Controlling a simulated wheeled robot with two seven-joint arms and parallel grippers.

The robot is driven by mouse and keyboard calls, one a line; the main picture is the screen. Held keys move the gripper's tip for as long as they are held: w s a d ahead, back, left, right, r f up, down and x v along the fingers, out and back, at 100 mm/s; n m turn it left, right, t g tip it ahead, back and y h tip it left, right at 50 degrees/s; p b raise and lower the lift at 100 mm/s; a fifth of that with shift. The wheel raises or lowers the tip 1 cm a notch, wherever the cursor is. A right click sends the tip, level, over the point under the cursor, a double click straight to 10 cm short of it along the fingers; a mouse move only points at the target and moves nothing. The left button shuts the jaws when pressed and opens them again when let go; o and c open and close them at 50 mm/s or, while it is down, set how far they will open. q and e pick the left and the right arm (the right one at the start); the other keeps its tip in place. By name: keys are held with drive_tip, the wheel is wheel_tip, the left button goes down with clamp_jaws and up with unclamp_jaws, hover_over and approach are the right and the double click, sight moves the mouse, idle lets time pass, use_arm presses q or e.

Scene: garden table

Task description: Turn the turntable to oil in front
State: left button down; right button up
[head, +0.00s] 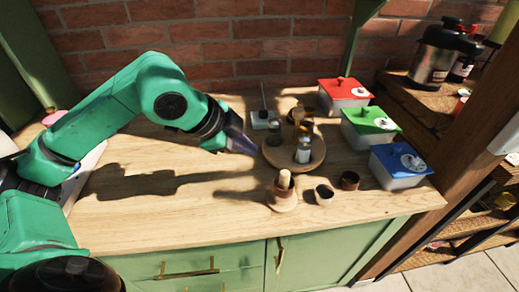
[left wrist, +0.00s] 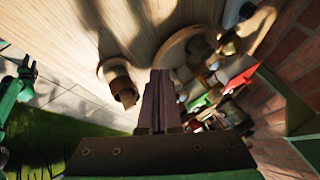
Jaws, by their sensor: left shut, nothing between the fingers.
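The turntable (head: 288,165) is a round wooden tray on the counter, right of centre in the head view. It carries a small bottle with a white label (head: 303,152) near its front, a dark jar (head: 274,134) at its left and a wooden mill (head: 298,115) towards the back. Which item is the oil I cannot tell. My left gripper (head: 246,147) is shut and empty, just left of the turntable; whether it touches the rim is unclear. In the left wrist view the turntable (left wrist: 172,52) lies beyond the shut fingertips (left wrist: 161,72). My right gripper is not in view.
A wooden holder (head: 283,192) and two small cups (head: 324,195) (head: 349,180) stand in front of the turntable. Red (head: 344,94), green (head: 369,126) and blue (head: 401,163) lidded boxes line the right. A brick wall is behind. The counter's left front is clear.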

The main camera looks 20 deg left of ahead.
sight(276, 154)
use_arm(q)
drive_tip(key=p+x, duration=0.1)
drive_tip(key=x, duration=0.6)
drive_tip(key=shift+w+d+f, duration=0.1)
drive_tip(key=shift+d+f, duration=0.05)
drive_tip(key=shift+d, duration=0.05)
drive_tip(key=w, duration=0.1)
drive_tip(key=w+p, duration=0.2)
drive_tip(key=shift+w+a+f, duration=0.25)
drive_tip(key=shift+w+f, duration=0.05)
drive_tip(key=shift+w, duration=0.1)
drive_tip(key=shift+w+a+f, duration=0.1)
drive_tip(key=shift+w, duration=0.2)
